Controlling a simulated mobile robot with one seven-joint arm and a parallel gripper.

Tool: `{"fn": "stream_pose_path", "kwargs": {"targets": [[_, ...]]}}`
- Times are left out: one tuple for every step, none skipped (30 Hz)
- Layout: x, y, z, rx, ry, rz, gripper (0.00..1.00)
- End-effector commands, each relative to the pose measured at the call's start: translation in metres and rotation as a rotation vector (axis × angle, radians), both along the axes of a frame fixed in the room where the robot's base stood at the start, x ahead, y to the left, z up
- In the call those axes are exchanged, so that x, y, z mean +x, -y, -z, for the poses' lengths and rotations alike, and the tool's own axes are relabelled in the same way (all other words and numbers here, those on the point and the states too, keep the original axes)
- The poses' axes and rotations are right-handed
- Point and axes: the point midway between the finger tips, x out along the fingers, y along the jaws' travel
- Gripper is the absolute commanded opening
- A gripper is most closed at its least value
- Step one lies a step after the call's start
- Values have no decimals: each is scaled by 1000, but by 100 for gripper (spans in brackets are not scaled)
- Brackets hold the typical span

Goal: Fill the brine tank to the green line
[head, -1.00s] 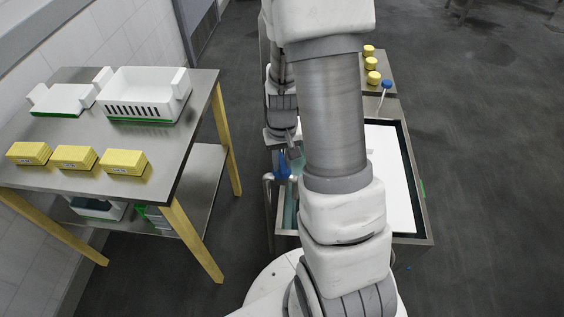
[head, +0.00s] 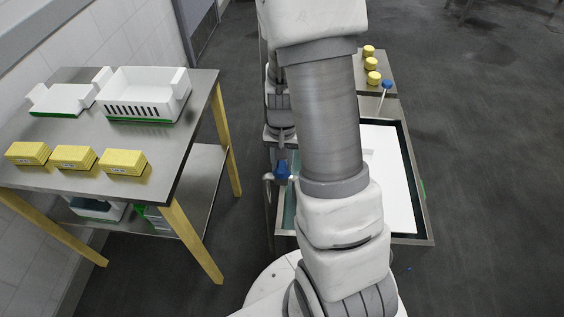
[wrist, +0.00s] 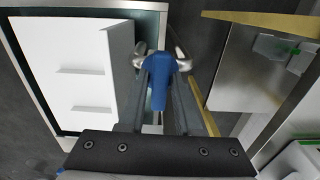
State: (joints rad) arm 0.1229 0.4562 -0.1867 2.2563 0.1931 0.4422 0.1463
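The brine tank (head: 425,225) is a steel-rimmed box to the right of the table. A white panel (head: 385,185) covers much of its top, with teal-dark strips showing beside it. The panel also shows in the wrist view (wrist: 60,65). A blue tap handle (head: 283,171) sits at the tank's left side, on a metal tap (wrist: 181,54). In the wrist view, my gripper (wrist: 163,85) is open with its fingers on either side of the blue handle (wrist: 160,68); firm contact cannot be told. The green line and the water level are not clearly visible.
A steel table (head: 60,187) on the left holds white moulds (head: 145,92) and yellow blocks (head: 75,157). Its yellow legs stand near the tap. Several yellow rounds (head: 371,63) and a blue-topped stick (head: 386,85) are behind the tank.

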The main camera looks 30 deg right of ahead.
Motion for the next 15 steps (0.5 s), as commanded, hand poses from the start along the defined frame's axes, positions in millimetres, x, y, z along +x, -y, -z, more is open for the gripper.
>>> {"fn": "stream_pose_path", "kwargs": {"targets": [[0, 0, 0, 0, 0, 0, 44], [0, 0, 0, 0, 0, -1, 50], [0, 0, 0, 0, 0, -1, 52], [0, 0, 0, 0, 0, -1, 52], [0, 0, 0, 0, 0, -1, 52], [0, 0, 0, 0, 0, -2, 52], [0, 0, 0, 0, 0, -2, 52], [0, 0, 0, 0, 0, -2, 52], [0, 0, 0, 1, -1, -2, 52], [0, 0, 0, 0, 0, -2, 52], [0, 0, 0, 0, 0, -2, 52], [0, 0, -1, 0, 0, -3, 52], [0, 0, -3, 0, 0, -3, 52], [0, 0, -5, 0, 0, -3, 52], [0, 0, -9, -1, 1, -4, 52]]}}
